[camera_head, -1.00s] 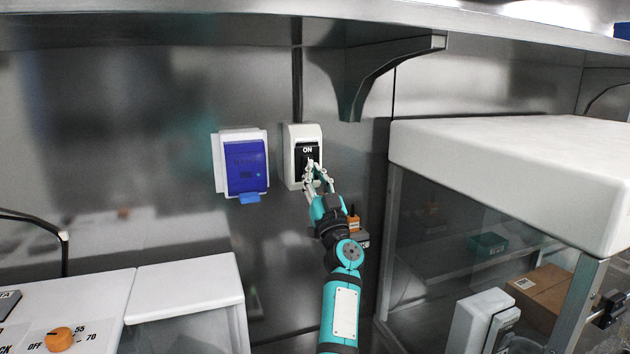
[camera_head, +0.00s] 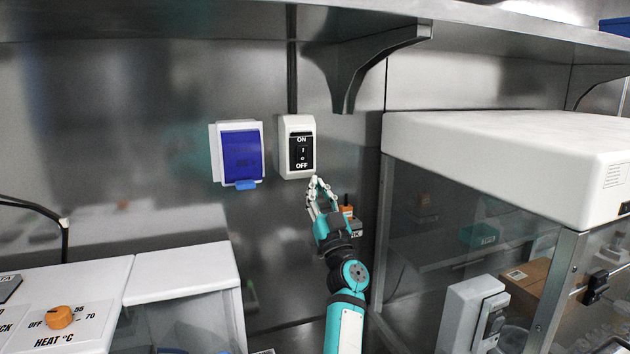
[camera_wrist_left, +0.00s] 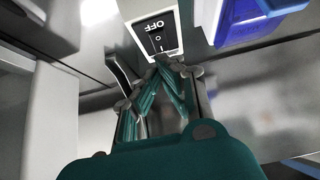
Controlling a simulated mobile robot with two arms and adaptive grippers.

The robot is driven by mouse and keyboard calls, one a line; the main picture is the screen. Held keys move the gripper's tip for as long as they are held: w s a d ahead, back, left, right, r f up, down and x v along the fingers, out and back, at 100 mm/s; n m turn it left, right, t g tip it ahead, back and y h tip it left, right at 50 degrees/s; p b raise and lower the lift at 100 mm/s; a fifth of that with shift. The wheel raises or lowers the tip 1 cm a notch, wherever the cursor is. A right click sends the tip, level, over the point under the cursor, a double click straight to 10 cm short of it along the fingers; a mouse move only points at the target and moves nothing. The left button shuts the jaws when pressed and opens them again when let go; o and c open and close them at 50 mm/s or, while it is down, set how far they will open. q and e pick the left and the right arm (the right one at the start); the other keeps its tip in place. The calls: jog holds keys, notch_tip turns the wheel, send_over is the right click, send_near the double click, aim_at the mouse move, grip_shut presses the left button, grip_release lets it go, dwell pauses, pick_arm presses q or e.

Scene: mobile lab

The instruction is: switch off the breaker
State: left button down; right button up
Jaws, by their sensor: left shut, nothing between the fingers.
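The breaker (camera_head: 297,147) is a white box on the back metal wall. Its black face reads ON at the top and OFF at the bottom, with a rocker marked I and O between them. It also shows in the left wrist view (camera_wrist_left: 155,33), upside down. My left gripper (camera_head: 315,180) is shut and empty, with its tips just below and slightly right of the breaker. In the head view the tips look clear of the rocker. I cannot tell which way the rocker is pressed. My right gripper is not in view.
A blue-covered box (camera_head: 242,157) is on the wall left of the breaker. A shelf bracket (camera_head: 355,70) hangs above right. A white-topped glass cabinet (camera_head: 500,150) stands on the right. A white unit with an orange heat knob (camera_head: 59,317) is at lower left.

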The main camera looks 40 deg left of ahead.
pick_arm(q)
jog(key=f, duration=0.1)
jog(key=s+d+f+b, duration=0.1)
jog(key=f, duration=0.1)
jog(key=d+f, duration=0.1)
jog(key=shift+s+d+f+b, duration=0.15)
jog(key=shift+d+f+b, duration=0.1)
jog(key=shift+f+b, duration=0.15)
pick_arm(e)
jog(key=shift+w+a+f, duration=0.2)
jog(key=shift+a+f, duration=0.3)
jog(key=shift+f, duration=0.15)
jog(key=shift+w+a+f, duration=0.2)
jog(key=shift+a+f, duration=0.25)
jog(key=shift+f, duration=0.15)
pick_arm(q)
jog(key=shift+d, duration=0.1)
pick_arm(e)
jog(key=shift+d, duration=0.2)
